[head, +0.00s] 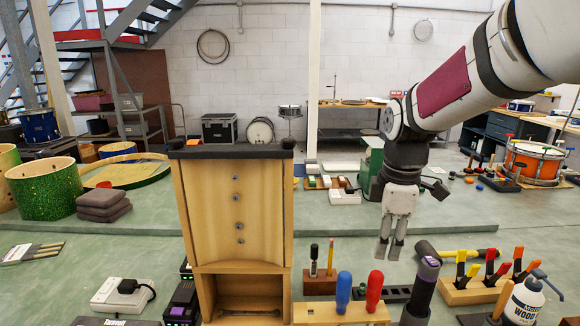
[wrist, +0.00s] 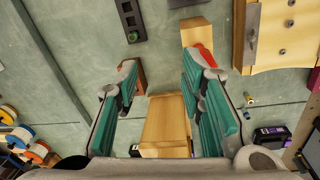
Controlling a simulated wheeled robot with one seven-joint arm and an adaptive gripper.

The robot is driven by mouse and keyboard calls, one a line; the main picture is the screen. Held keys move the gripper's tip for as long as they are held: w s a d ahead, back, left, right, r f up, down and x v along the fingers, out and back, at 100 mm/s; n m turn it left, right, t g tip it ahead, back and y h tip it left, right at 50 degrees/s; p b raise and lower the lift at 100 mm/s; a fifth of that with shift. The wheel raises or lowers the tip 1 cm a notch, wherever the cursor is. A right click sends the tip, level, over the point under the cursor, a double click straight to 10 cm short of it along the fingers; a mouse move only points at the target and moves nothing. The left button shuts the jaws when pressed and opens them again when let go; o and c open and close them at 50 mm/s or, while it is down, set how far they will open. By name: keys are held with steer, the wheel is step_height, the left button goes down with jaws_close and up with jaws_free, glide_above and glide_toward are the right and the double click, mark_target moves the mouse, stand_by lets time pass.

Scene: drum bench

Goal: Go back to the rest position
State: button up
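My gripper (head: 389,254) hangs at the end of my arm, pointing down over the green bench, right of the wooden cabinet. In the wrist view its two teal-padded fingers (wrist: 158,75) stand apart with nothing held between them. Wooden blocks show below, one of them (wrist: 165,122) in the gap between the fingers. The gripper appears clear of the tools in front of it.
The wooden cabinet (head: 236,215) stands tall at centre. Drum shells (head: 45,190) stand at left; an orange drum (head: 534,164) is at right.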

steer(key=s+r+m+t+p, duration=0.1)
steer(key=s+r+m, duration=0.1)
steer(key=s+m, duration=0.5)
steer(key=s+r+m+t+p, duration=0.1)
steer(key=s+m, duration=0.7)
steer(key=s, duration=1.1)
step_height(320, 180, up, 3)
steer(key=shift+s+f+t, duration=0.15)
steer(key=shift+t, duration=0.35)
